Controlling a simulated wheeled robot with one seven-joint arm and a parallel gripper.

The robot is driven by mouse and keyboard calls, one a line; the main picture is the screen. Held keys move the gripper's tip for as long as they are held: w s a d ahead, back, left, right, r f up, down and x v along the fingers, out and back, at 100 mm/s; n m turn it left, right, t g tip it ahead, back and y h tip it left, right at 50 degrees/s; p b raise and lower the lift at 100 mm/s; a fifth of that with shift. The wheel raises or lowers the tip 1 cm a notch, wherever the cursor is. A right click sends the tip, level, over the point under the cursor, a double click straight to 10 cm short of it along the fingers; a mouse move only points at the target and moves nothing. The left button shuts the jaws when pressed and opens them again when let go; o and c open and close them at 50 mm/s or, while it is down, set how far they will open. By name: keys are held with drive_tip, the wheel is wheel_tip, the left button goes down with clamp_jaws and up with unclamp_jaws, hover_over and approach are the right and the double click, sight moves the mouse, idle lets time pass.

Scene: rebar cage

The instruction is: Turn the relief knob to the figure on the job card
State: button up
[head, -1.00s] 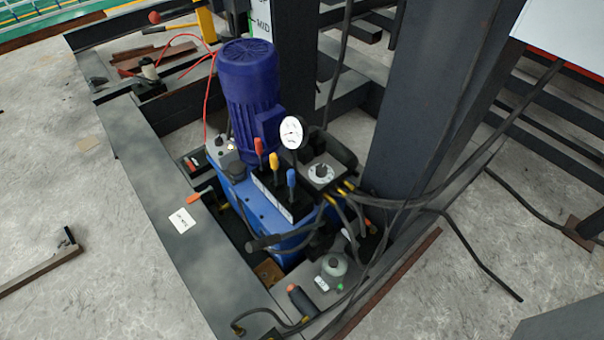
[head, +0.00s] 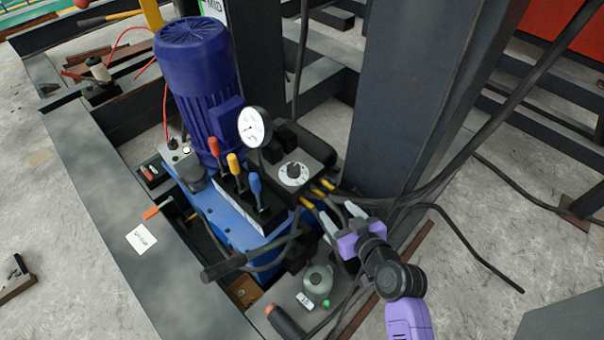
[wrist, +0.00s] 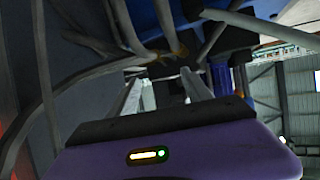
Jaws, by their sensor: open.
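The relief knob (head: 293,171) is a dark knob on a round white dial, on top of a black block at the right of the blue pump unit. A white card (head: 141,238) with dark writing, perhaps the job card, lies on the left steel beam; its figure is too small to read. My gripper (head: 342,215), purple with pale fingers, is open and empty, to the lower right of the knob and apart from it. In the wrist view the two fingers (wrist: 160,92) point toward hoses and dark fittings; I cannot make out the knob there.
Several black hoses with yellow ends (head: 322,190) run between my gripper and the knob block. A pressure gauge (head: 254,127), coloured levers (head: 234,164) and a blue motor (head: 200,75) stand left of the knob. A steel column (head: 405,110) rises behind on the right.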

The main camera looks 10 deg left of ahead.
sight(295, 169)
drive_tip(key=shift+w+a+r+n+g+y+b, duration=0.15)
drive_tip(key=shift+w+a+n+y+b, duration=0.3)
drive_tip(key=shift+w+a, duration=1.75)
drive_tip(key=shift+w+a+r+n+g+y+b, duration=0.1)
drive_tip(key=shift+w+a+r+n+y+b, duration=0.35)
drive_tip(key=shift+w+a, duration=1.7)
drive_tip(key=shift+w+a+f+n+g+y+b, duration=0.15)
drive_tip(key=shift+w+a+y+b, duration=0.5)
drive_tip(key=shift+w+a, duration=1.55)
drive_tip(key=shift+s+a, duration=0.15)
clamp_jaws()
drive_tip(key=shift+r+h, duration=0.1)
drive_tip(key=shift+h, duration=0.15)
